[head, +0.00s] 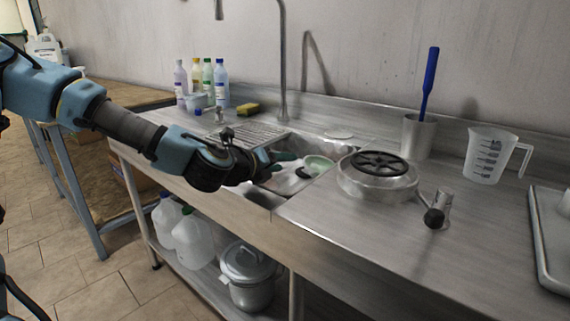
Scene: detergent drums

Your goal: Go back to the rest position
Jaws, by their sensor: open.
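A pale green round item (319,162) lies in the sink just right of the gripper. I cannot tell whether the gripper touches anything there.
A round metal vessel with a black top (378,175) stands right of the sink. A grey cup with a blue-handled tool (416,137), a measuring jug (490,155) and a tray (548,235) stand farther right. Several bottles (207,80) stand behind my arm.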

